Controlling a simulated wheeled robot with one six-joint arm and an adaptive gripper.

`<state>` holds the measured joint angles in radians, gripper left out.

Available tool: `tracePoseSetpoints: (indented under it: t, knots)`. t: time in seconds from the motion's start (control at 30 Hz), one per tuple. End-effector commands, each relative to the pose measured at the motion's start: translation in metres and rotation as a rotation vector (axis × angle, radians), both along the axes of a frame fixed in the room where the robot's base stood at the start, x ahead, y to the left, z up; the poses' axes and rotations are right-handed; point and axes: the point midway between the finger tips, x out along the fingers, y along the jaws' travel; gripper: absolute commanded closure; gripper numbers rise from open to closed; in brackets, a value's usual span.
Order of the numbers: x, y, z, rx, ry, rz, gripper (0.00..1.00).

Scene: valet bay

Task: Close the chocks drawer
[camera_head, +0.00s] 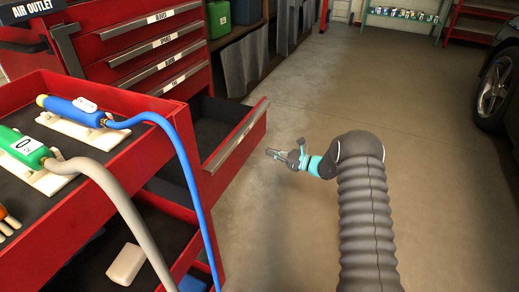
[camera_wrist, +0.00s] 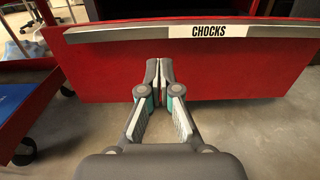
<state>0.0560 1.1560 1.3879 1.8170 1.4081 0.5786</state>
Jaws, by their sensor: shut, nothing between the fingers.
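The chocks drawer (camera_head: 236,147) is the low red drawer of the tool chest, pulled well out, with its dark inside showing in the head view. In the wrist view its red front (camera_wrist: 225,72) fills the upper part, with a metal handle strip and a "CHOCKS" label along the top edge. My gripper (camera_head: 271,153) is in front of the drawer, to its right in the head view. In the wrist view my gripper (camera_wrist: 159,66) is shut and empty, its fingertips over the drawer front below the handle strip. I cannot tell whether they touch it.
A red cart (camera_head: 117,99) stands close at the left, carrying a blue tool (camera_head: 75,110) and a green tool (camera_head: 24,147) with hanging hoses. The chest's upper drawers (camera_head: 150,45) are shut. A car wheel (camera_head: 494,86) is at the right. The floor between is clear.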

Motion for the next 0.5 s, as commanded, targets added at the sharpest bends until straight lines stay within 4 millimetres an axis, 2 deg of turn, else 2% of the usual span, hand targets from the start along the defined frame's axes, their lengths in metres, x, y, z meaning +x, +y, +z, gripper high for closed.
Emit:
tracePoseSetpoints:
  t: [0.5]
  knots:
    - [0.030,0.088,0.000,-0.001,-0.001,0.004,1.00]
